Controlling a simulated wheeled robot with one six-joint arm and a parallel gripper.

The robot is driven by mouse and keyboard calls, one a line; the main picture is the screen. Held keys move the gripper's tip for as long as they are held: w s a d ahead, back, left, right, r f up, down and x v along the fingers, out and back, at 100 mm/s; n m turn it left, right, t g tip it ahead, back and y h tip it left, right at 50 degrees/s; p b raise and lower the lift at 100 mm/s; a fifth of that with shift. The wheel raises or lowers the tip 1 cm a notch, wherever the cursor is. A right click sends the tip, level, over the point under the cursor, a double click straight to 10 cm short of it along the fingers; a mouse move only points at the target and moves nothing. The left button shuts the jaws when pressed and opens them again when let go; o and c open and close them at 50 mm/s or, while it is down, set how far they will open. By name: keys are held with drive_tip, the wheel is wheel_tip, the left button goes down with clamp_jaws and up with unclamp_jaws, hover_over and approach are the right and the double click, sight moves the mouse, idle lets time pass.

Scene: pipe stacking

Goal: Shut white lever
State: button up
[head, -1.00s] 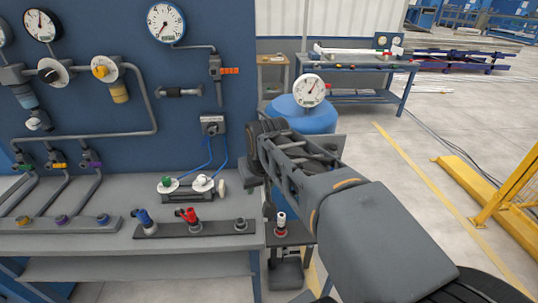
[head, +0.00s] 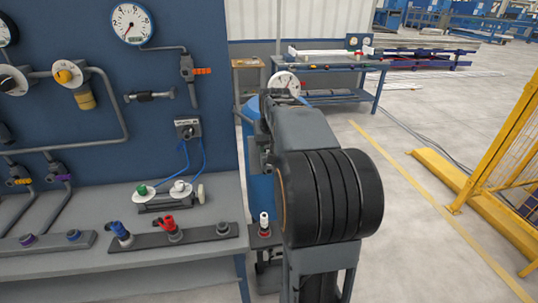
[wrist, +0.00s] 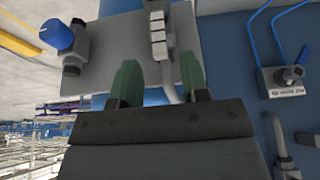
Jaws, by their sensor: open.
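A white ribbed lever (wrist: 157,38) shows in the wrist view against a grey plate (wrist: 115,50). It lies beyond and between the two dark green fingers of my gripper (wrist: 159,80). The fingers are apart and hold nothing. Whether they reach around the lever I cannot tell. In the head view my arm stands in front of the blue tank, and I cannot make out the lever there.
A blue knob (wrist: 57,36) sits beside the plate. A switch box (wrist: 285,80) with blue cables is on the panel. In the head view, a white-and-red fitting (head: 264,222) stands beside the workbench (head: 120,262). A yellow barrier (head: 500,150) stands right; floor between is clear.

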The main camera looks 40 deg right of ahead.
drive_tip(key=shift+x, duration=2.6)
drive_tip(key=shift+c, duration=0.2)
clamp_jaws()
